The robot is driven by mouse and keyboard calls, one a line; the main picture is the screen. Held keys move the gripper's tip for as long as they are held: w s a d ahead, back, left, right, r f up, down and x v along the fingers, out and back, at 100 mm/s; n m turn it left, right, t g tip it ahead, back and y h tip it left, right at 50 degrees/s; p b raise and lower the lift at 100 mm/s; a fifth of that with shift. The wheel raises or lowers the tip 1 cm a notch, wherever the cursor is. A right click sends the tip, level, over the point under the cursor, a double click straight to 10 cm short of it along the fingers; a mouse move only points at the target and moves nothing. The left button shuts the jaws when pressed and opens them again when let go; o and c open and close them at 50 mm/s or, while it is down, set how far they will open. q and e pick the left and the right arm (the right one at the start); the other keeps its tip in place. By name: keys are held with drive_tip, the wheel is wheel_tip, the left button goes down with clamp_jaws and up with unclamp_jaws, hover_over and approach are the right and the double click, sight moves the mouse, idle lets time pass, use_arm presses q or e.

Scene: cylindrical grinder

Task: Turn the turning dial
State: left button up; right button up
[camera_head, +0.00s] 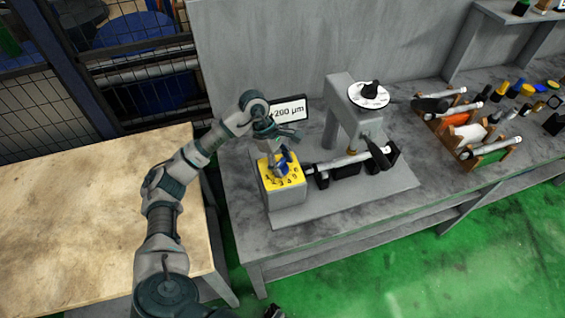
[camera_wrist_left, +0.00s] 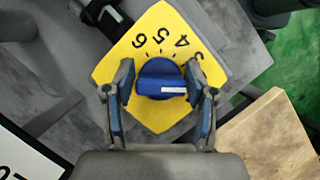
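The turning dial is a blue knob with a white mark (camera_wrist_left: 162,82), on a yellow plate with black numbers (camera_wrist_left: 150,50). In the head view the yellow plate (camera_head: 292,182) tops a grey box at the left of the grinder (camera_head: 345,110). My left gripper (camera_head: 279,160) is over the dial, pointing down, and partly hides it. In the left wrist view its two fingers (camera_wrist_left: 160,85) stand at either side of the knob, their tips close against it. They appear shut on it. The white mark lies toward the right finger.
A display reading 200 µm (camera_head: 289,110) stands behind the dial. A shaft (camera_head: 343,161) lies across black supports to its right. A wooden rack of tools (camera_head: 480,135) is further right. A bare wooden table (camera_head: 75,220) is at the left.

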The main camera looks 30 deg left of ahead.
use_arm(q)
drive_tip(key=shift+a, duration=0.1)
drive_tip(key=c, duration=0.5)
use_arm(e)
drive_tip(key=shift+a, duration=0.1)
use_arm(q)
drive_tip(key=shift+n, duration=0.7)
drive_tip(key=shift+r+n+t, duration=0.1)
drive_tip(key=shift+n+t, duration=0.4)
drive_tip(key=shift+n, duration=0.1)
drive_tip(key=shift+n+y, duration=0.3)
drive_tip(key=shift+n, duration=0.4)
drive_tip(key=shift+w+n+t+p, duration=0.15)
drive_tip(key=shift+n+t+p, duration=0.15)
drive_tip(key=shift+n+t, duration=0.55)
use_arm(e)
drive_tip(key=shift+s+f, duration=0.3)
drive_tip(key=shift+f, duration=0.65)
use_arm(q)
drive_tip(key=shift+n, duration=0.25)
